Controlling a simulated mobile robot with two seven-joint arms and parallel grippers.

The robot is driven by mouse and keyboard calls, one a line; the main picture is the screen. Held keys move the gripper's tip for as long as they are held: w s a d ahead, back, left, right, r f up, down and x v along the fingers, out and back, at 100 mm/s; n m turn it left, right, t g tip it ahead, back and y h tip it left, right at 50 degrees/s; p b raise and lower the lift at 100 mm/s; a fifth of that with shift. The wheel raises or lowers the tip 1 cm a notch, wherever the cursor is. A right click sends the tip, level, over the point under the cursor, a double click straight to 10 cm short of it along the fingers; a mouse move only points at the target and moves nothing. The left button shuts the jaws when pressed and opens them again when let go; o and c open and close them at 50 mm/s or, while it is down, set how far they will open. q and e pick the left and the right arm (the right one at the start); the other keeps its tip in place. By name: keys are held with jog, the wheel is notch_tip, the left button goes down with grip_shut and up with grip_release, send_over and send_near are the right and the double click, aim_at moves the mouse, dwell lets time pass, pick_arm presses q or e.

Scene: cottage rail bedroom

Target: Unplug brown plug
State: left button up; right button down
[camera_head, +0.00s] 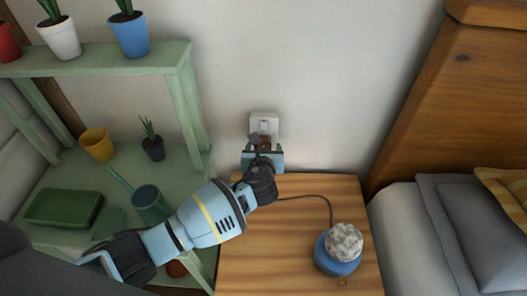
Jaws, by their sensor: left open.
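A white wall outlet (264,122) with a switch is on the wall just above the bedside table. The brown plug (266,143) shows at its lower part, mostly hidden behind my gripper. My left gripper (262,154) reaches in from the lower left. Its jaws are open and its tips are right in front of the plug. I cannot tell whether they touch it. My right gripper is not in view. A dark cord (310,197) runs across the table to a blue lamp (338,250) with a rough whitish top.
The wooden bedside table (300,265) is otherwise clear. A green shelf (110,62) at left holds pots, a watering can (150,203) and a tray (63,207). A wooden bed with grey pillows (480,225) stands at right.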

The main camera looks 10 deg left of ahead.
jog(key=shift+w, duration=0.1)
pick_arm(q)
jog(key=c, duration=1.1)
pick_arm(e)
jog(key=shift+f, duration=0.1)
pick_arm(q)
jog(key=shift+s, duration=0.15)
